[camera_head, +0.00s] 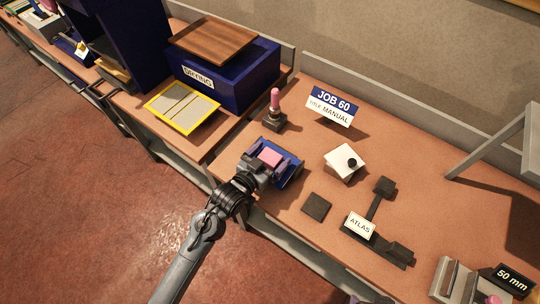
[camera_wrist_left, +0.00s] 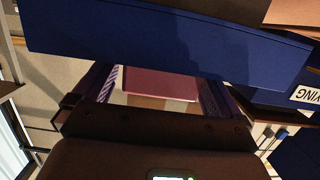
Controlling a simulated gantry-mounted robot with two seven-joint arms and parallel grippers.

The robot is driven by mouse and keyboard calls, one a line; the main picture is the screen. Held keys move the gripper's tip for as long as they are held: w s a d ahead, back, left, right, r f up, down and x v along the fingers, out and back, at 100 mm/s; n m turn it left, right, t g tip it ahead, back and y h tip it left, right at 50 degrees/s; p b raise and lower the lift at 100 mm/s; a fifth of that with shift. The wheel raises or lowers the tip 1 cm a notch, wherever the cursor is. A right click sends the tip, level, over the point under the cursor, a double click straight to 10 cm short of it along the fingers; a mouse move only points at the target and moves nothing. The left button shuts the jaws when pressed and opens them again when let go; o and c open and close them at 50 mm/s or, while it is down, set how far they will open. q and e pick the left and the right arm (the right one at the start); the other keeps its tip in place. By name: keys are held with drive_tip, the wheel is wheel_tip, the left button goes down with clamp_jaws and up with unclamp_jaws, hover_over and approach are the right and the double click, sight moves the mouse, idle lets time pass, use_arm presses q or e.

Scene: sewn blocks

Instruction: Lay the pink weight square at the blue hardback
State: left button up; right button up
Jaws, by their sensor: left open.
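The pink weight square (camera_head: 271,158) sits between the fingers of my left gripper (camera_head: 275,168), at the blue hardback (camera_head: 292,178). In the left wrist view the pink weight square (camera_wrist_left: 158,84) shows between the two fingers, close to the edge of the blue hardback (camera_wrist_left: 150,42), which crosses the upper part of the picture. My left gripper is open around the pink square. Whether the square touches the book is hard to tell, because the fingers cover part of both. My right gripper is not in view.
A blue box (camera_head: 228,80) stands back left.

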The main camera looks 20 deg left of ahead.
use_arm(q)
drive_tip(key=shift+r, duration=0.15)
drive_tip(key=shift+s+a, duration=0.1)
drive_tip(key=shift+s, duration=0.2)
drive_tip(key=p+v, duration=0.1)
drive_tip(key=v, duration=1)
drive_tip(key=s+a+f+g+y, duration=0.1)
drive_tip(key=s+f+g, duration=0.2)
drive_tip(key=s+g, duration=0.3)
drive_tip(key=s+a+f+g+y, duration=0.2)
drive_tip(key=s+f+g, duration=0.2)
drive_tip(key=s, duration=0.6)
drive_tip(key=shift+s+n+g, duration=0.3)
drive_tip(key=shift+g, duration=0.6)
drive_tip(key=shift+r, duration=0.1)
